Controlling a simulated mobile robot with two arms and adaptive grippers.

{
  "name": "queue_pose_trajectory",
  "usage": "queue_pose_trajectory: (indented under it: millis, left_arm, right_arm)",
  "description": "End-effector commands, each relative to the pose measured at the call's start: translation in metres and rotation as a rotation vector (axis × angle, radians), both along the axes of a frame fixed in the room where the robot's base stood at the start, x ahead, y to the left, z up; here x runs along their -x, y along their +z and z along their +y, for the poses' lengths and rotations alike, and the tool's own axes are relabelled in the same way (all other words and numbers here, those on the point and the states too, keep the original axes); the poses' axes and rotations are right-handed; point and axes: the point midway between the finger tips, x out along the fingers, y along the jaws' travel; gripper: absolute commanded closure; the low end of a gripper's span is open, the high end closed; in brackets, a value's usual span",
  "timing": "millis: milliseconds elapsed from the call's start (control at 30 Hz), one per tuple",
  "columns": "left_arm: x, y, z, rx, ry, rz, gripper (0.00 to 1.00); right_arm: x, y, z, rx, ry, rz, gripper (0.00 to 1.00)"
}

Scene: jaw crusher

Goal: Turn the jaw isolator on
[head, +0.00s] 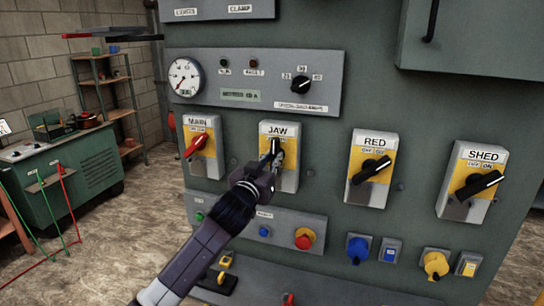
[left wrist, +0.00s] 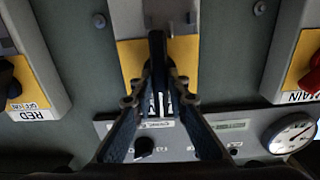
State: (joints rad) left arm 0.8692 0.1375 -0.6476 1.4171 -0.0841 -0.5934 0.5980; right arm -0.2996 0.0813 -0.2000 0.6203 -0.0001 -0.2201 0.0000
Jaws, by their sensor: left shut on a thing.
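The jaw isolator (head: 289,183) is a grey box with a yellow plate and a JAW label, in the middle of the panel in the head view. In the left wrist view it shows upside down, with its yellow plate (left wrist: 130,62) at the top middle. Its black handle (head: 276,146) stands roughly upright; it also shows in the left wrist view (left wrist: 157,45). My left gripper (head: 274,165) is shut on this handle, with a finger on each side of it in the left wrist view (left wrist: 160,88). The fingers partly hide the handle and the plate's markings. My right gripper is not in view.
The MAIN isolator (head: 199,168) with a red handle is to the left. The RED isolator (head: 372,192) and SHED isolator (head: 467,212) are to the right. A gauge panel (head: 240,105) is above; buttons, including a red one (head: 304,240), are below.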

Motion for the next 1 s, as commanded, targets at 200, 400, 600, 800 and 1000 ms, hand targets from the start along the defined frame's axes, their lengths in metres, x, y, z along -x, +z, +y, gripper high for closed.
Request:
queue_pose_trajectory:
  millis: [200, 400, 600, 800, 1000]
  left_arm:
    - [0.0, 0.001, 0.0, -0.198, 0.0, -0.062, 1.0]
    - [0.0, 0.001, -0.001, -0.375, 0.0, -0.12, 1.0]
    - [0.0, 0.0, -0.001, -0.527, 0.001, -0.17, 1.0]
    - [0.001, -0.001, -0.002, -0.638, 0.0, -0.206, 1.0]
    - [0.001, -0.001, -0.002, -0.704, 0.0, -0.227, 1.0]
  right_arm:
    - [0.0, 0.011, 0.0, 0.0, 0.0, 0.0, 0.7]
    - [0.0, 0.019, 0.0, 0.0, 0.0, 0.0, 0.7]
    - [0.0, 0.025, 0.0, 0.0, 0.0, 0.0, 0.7]
    - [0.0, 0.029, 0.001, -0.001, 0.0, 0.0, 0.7]
    - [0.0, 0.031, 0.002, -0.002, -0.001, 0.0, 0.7]
